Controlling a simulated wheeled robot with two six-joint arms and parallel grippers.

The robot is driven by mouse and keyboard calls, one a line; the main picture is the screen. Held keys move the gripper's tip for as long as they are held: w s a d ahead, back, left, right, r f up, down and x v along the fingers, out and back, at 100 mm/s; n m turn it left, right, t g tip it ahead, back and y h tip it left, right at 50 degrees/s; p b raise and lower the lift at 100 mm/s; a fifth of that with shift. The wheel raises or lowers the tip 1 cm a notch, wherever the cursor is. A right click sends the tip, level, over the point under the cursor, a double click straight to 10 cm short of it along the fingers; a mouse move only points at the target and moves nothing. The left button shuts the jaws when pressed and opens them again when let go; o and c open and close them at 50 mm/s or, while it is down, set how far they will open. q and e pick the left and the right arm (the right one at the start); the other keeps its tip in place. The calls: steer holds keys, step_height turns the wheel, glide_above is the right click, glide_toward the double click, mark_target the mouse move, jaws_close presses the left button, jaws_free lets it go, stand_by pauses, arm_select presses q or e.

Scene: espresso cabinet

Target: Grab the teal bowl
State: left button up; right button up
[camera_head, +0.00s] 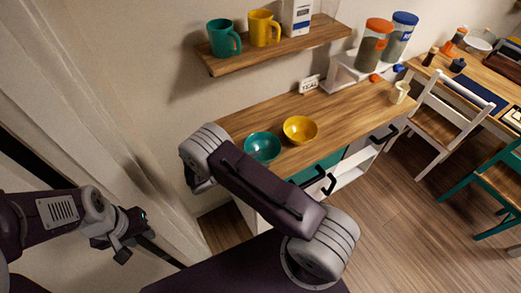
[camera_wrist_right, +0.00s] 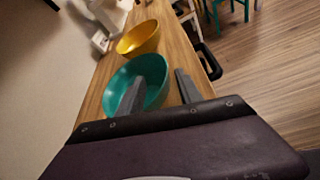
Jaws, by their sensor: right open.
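The teal bowl (camera_head: 262,147) stands upright on the wooden counter, left of the yellow bowl (camera_head: 300,129). In the right wrist view the teal bowl (camera_wrist_right: 150,66) is just ahead of my open right gripper (camera_wrist_right: 159,76). One finger overlaps the bowl, and the other is to the right, outside its rim. Nothing is held between them; I cannot tell whether either finger touches the bowl. In the head view my right arm hides most of that gripper. My left gripper (camera_head: 127,232) is at the left, away from the counter, its jaws unclear.
The yellow bowl (camera_wrist_right: 138,38) is close beyond the teal one. A shelf (camera_head: 285,47) above holds a teal mug (camera_head: 222,40) and a yellow mug (camera_head: 262,27). A drawer (camera_head: 352,170) with dark handles stands open below the counter (camera_head: 340,110). A white chair (camera_head: 440,120) is at the right.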

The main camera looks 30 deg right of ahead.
mark_target(274, 157)
steer(key=shift+w+d+f, duration=0.1)
steer(key=shift+d+f, duration=0.1)
steer(key=shift+d, duration=0.4)
steer(key=shift+d+p, duration=0.25)
steer(key=shift+p, duration=0.1)
steer(key=x, duration=0.2)
steer(key=p+x, duration=0.1)
steer(key=x, duration=0.1)
steer(key=shift+s+f+p, duration=0.1)
steer(key=shift+s+p, duration=0.1)
steer(key=shift+p, duration=0.1)
steer(key=shift+w+d+f, duration=0.1)
steer(key=shift+d+f, duration=0.15)
steer(key=shift+d, duration=0.05)
steer(key=shift+a+r, duration=0.1)
steer(key=shift+a, duration=0.1)
jaws_close()
